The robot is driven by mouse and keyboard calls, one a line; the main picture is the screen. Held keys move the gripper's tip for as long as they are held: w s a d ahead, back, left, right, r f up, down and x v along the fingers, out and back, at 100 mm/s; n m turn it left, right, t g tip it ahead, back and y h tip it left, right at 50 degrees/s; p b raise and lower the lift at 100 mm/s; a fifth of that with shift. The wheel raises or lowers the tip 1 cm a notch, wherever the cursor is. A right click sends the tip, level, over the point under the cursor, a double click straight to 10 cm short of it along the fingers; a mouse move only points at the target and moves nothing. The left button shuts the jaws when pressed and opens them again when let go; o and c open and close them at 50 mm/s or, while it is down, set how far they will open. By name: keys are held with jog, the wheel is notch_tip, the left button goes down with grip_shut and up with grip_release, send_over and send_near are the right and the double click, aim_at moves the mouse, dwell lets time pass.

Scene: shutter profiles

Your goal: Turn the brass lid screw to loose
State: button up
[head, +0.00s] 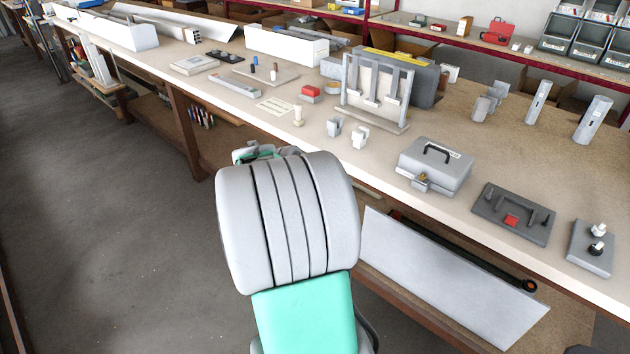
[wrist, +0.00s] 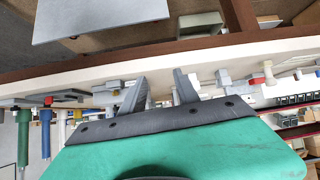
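A grey metal box (head: 435,165) with a dark handle on its lid stands near the front edge of the workbench in the head view. A small brass screw (head: 422,178) sits at its front, by a grey latch-like part. The screw's turn position is too small to read. My gripper (wrist: 160,84) shows in the wrist view with two grey fingers apart and nothing between them. In the head view my arm hides most of it, left of the box and apart from it. A greyish block with a yellowish spot (wrist: 114,91) in the wrist view may be the box and screw.
Right of the box lie a dark tray (head: 490,222) with a red block and a grey block with knobs (head: 588,258). A rack with grey uprights (head: 375,105) stands behind. Small grey pieces (head: 360,136) lie left of the box. A grey panel (head: 450,285) leans below the bench edge.

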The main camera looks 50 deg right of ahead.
jog(key=w+a+n+t+y, duration=0.1)
jog(key=w+a+n, duration=0.1)
jog(key=w+a, duration=0.1)
jog(key=shift+w+a, duration=0.3)
jog(key=shift+a, duration=0.6)
